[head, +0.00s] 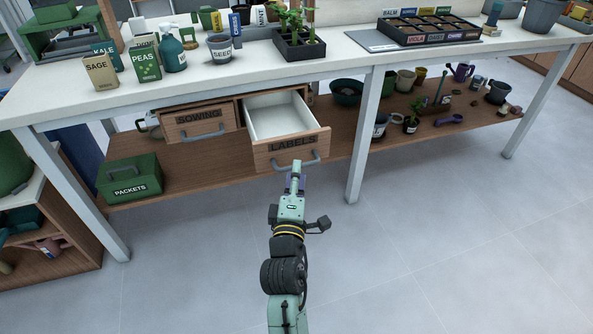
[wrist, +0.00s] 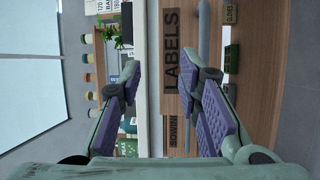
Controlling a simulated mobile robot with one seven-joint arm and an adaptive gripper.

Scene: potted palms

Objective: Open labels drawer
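The labels drawer (head: 290,147) is pulled well out of its wooden cabinet under the bench, and the visible part of its white inside is empty. Its grey bar handle (head: 312,159) is on the front below the LABELS plate. My gripper (head: 296,172) is at the drawer front, close to the handle. In the wrist view my gripper (wrist: 168,76) is open, its purple-padded fingers apart with the LABELS plate (wrist: 172,50) showing between and beyond them. The handle (wrist: 203,30) lies toward the right finger, which hides part of it; I cannot tell whether they touch.
The sowing drawer (head: 203,120) beside it is shut. A bench leg (head: 365,140) stands to the right of the open drawer. A green packets box (head: 129,178) sits on the lower shelf (head: 210,170) at left. The floor (head: 420,240) in front is clear.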

